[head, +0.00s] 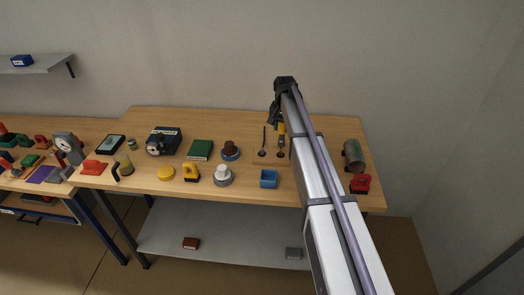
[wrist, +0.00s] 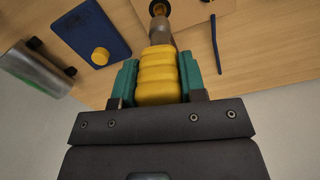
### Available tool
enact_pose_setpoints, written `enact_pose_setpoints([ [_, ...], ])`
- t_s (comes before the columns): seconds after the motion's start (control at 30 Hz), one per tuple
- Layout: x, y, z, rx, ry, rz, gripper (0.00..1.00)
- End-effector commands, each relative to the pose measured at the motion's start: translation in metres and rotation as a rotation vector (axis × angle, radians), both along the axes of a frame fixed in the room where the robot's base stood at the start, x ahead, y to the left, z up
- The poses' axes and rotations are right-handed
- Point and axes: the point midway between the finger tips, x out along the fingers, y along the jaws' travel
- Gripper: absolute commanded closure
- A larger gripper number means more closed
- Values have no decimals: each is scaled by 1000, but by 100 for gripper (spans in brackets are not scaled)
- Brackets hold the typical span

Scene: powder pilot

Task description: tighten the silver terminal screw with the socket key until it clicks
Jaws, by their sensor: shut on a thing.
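My gripper (wrist: 158,82) is shut on the yellow ribbed handle of the socket key (wrist: 157,75). In the wrist view the key's grey shaft points away from me to a round black fitting (wrist: 158,8) on a light wooden board (wrist: 198,14). I cannot tell whether the socket touches the fitting. In the head view the yellow handle (head: 282,129) stands upright under my gripper, over the wooden board (head: 270,162). I cannot make out the silver terminal screw; the key may hide it. A dark thin upright rod (head: 264,138) stands left of the key.
A blue plate with a yellow knob (wrist: 99,55) lies near the key. A grey-green cylinder (head: 353,154) and a red block (head: 361,184) are at the right. A blue bin (head: 268,179) stands in front of the board. A brown-topped blue part (head: 230,150) is at the left.

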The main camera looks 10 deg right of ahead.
Motion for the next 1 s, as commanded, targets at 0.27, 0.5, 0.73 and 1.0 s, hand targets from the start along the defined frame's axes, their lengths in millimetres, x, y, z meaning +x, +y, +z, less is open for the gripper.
enact_pose_setpoints([
  [0.27, 6, 18, 3, 0, 0, -31, 99],
  [0.5, 21, 68, 11, 0, 0, -133, 99],
  [0.73, 22, 77, -18, 0, 0, -159, 99],
  [1.0, 22, 77, -19, 0, 0, -158, 99],
])
